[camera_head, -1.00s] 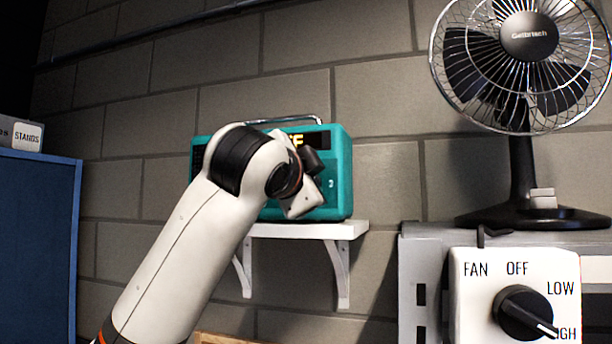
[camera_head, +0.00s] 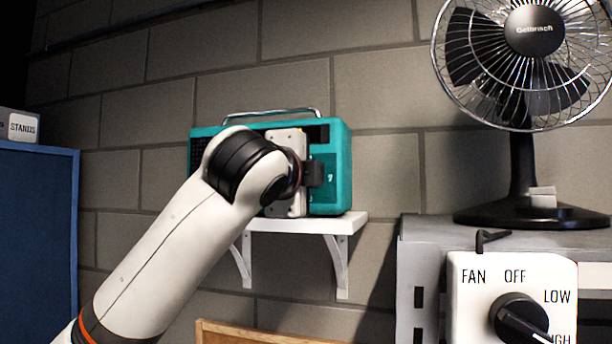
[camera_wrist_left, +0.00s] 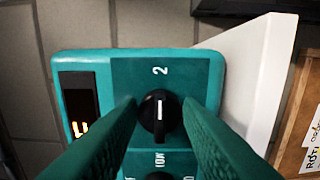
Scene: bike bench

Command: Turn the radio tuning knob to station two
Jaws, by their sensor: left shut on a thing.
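The teal radio (camera_head: 333,160) stands on a white wall shelf, partly hidden by my left arm. My left gripper (camera_wrist_left: 161,110) is at the radio's front, its two green fingers on either side of the black tuning knob (camera_wrist_left: 160,128) and shut on it. The knob's white pointer mark runs up and down in the wrist view and lines up with the printed "2" (camera_wrist_left: 160,71) above it. In the head view the knob is hidden behind my wrist. The dark display (camera_wrist_left: 79,108) shows part of an amber character. My right gripper is in neither view.
A second black knob (camera_wrist_left: 160,176) sits just below, partly cut off. The white shelf (camera_head: 330,225) holds the radio. A fan (camera_head: 520,60) and a fan switch panel (camera_head: 475,310) stand at the right. A blue panel (camera_head: 35,240) is at the left.

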